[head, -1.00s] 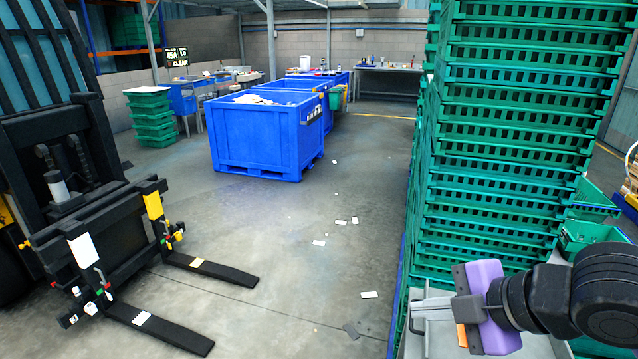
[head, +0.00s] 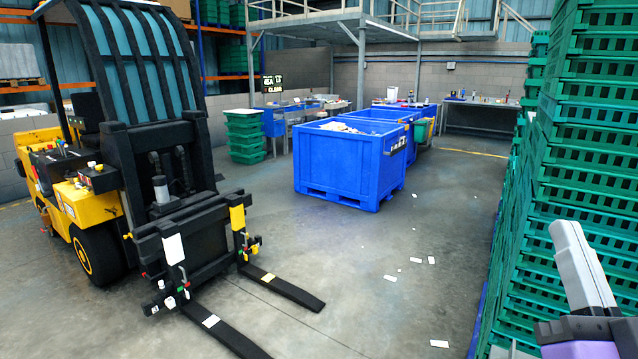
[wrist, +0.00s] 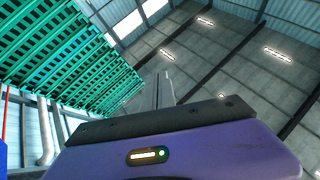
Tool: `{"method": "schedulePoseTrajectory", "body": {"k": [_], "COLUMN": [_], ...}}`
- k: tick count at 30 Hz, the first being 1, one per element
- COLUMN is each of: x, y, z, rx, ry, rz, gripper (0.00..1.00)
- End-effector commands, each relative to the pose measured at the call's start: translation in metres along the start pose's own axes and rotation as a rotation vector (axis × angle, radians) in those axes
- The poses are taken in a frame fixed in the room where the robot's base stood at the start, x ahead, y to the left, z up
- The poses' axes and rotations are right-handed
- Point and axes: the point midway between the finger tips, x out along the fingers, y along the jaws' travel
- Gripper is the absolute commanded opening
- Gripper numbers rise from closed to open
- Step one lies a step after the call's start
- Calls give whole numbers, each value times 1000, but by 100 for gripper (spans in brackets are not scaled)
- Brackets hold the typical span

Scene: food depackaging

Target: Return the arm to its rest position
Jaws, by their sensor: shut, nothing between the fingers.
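My gripper (head: 582,268) is at the lower right of the head view, its grey fingers together and pointing up, with nothing between them. Part of its purple body (head: 580,350) shows at the bottom edge. In the wrist view the gripper's fingers (wrist: 164,90) stand shut beyond the dark bar and purple housing, pointing toward the ceiling. The rest of my arm is outside the head view.
A tall stack of green crates (head: 590,170) stands right behind my gripper; it also shows in the wrist view (wrist: 60,50). A yellow forklift (head: 95,200) stands at left, forks low. A blue bin (head: 345,165) stands mid-floor. The floor between has scattered white scraps.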

Motion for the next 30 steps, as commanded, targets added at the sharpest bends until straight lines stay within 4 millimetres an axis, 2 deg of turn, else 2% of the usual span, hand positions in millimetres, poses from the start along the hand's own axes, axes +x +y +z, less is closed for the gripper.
{"method": "schedulePoseTrajectory", "body": {"k": [1,8,15,21,30], "x": [-15,-83,-170,-248,-371], "y": [4,15,10,-2,-16], "z": [10,45,80,99,112], "rx": [33,101,96,46,-73], "ry": [-9,-65,-196,-353,-667], "rz": [43,194,271,260,118], "gripper": [0,0,0,0,0]}}
